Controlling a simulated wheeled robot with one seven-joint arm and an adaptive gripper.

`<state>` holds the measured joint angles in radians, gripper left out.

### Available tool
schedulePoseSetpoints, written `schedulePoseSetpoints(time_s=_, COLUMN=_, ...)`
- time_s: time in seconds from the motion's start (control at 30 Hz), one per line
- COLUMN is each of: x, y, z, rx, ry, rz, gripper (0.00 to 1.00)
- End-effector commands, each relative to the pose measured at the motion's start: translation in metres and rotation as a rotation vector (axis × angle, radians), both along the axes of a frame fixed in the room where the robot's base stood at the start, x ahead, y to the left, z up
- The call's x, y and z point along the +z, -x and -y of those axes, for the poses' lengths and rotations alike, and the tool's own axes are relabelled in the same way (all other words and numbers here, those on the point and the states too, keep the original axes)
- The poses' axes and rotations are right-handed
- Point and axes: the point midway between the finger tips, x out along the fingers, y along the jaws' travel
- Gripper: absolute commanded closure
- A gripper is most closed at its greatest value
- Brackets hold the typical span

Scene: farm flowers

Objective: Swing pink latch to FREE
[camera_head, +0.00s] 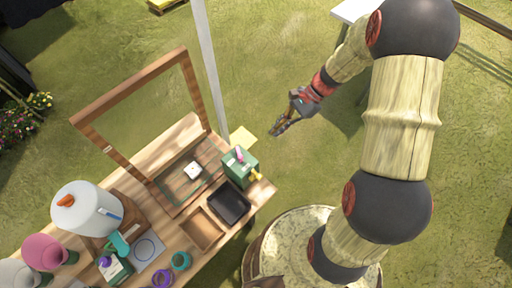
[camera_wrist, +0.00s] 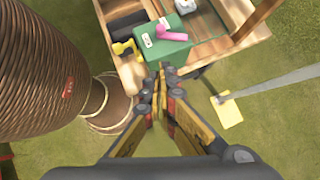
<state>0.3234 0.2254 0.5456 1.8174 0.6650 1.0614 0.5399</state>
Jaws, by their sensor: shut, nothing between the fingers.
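The pink latch (camera_wrist: 174,31) lies on top of a green box (camera_wrist: 160,47) at the near end of the wooden table. In the head view the latch (camera_head: 240,155) is small on the green box (camera_head: 241,170), and its lettering is too small to read. A yellow handle-like part (camera_wrist: 127,48) is on the box's side. My gripper (camera_wrist: 163,72) is shut and empty. In the head view my gripper (camera_head: 275,133) hangs over the grass to the right of the box, apart from it and from the latch.
A black tray (camera_head: 229,204) and a brown tray (camera_head: 203,230) sit beside the box. A wooden frame (camera_head: 131,88) stands upright on the table. A grey post (camera_head: 211,70) rises by the table's back edge from a yellow base (camera_wrist: 228,112). A white dispenser (camera_head: 88,209) stands farther left. Grass around my gripper is clear.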

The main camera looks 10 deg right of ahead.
Motion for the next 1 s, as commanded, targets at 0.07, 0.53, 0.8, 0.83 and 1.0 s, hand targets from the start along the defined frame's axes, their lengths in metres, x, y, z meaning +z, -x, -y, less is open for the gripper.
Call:
schedulePoseSetpoints(time_s=0.07, x=-0.004, y=0.001, z=-0.003, rx=0.001, ry=-0.002, rz=-0.002, gripper=1.0)
schedulePoseSetpoints(time_s=0.53, x=-0.068, y=0.014, z=-0.054, rx=0.005, ry=-0.001, rz=-0.004, gripper=1.0)
schedulePoseSetpoints(time_s=0.8, x=-0.082, y=0.021, z=-0.088, rx=0.005, ry=0.0, rz=-0.001, gripper=1.0)
schedulePoseSetpoints(time_s=0.83, x=-0.083, y=0.022, z=-0.091, rx=0.004, ry=0.0, rz=0.0, gripper=1.0)
schedulePoseSetpoints(time_s=1.0, x=-0.085, y=0.023, z=-0.098, rx=0.002, ry=0.001, rz=0.001, gripper=1.0)
